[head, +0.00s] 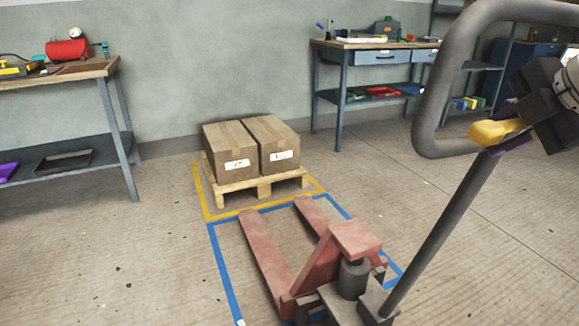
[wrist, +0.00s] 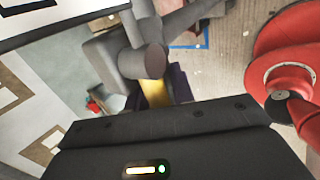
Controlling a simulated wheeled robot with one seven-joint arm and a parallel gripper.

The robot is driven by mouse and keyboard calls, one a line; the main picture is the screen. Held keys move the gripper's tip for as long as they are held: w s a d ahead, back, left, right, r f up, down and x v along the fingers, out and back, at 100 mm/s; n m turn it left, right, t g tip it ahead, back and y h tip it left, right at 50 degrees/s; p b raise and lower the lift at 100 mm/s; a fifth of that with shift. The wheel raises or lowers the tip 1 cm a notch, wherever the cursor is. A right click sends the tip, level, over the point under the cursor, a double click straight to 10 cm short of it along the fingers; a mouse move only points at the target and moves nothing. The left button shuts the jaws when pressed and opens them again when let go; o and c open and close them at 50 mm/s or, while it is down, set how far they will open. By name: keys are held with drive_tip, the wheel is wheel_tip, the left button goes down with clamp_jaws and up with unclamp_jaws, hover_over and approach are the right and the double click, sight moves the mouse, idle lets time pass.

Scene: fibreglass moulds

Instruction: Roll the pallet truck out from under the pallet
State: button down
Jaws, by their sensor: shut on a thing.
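The pallet truck (head: 350,243) has two faded red forks and a grey steering handle (head: 425,105) with a loop at the top. The wooden pallet (head: 262,190) stands on the floor with two taped cardboard boxes on it. The forks point at the pallet; their tips show in front of its near edge, with little or no gap. My gripper (head: 497,136) is shut on the handle, at the lower part of the loop. In the wrist view the grey handle (wrist: 145,60) lies at the gripper's yellow part; the exact finger contact is partly hidden.
Yellow floor tape (head: 205,200) outlines the pallet's spot. A blue tape outline (head: 224,268) surrounds the forks. A workbench (head: 105,75) stands at the left, another (head: 345,75) against the back wall. The floor left of the blue outline is clear.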

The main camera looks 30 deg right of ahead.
drive_tip(key=w+r+g+p, duration=0.1)
drive_tip(key=w+r+p, duration=0.2)
drive_tip(key=w, duration=0.9)
drive_tip(key=shift+w+d+p, duration=0.3)
drive_tip(key=shift+d+p, duration=0.15)
drive_tip(key=shift+p, duration=0.2)
drive_tip(key=shift+s, duration=0.1)
drive_tip(key=c, duration=1.3)
unclamp_jaws()
drive_tip(key=v, duration=1.2)
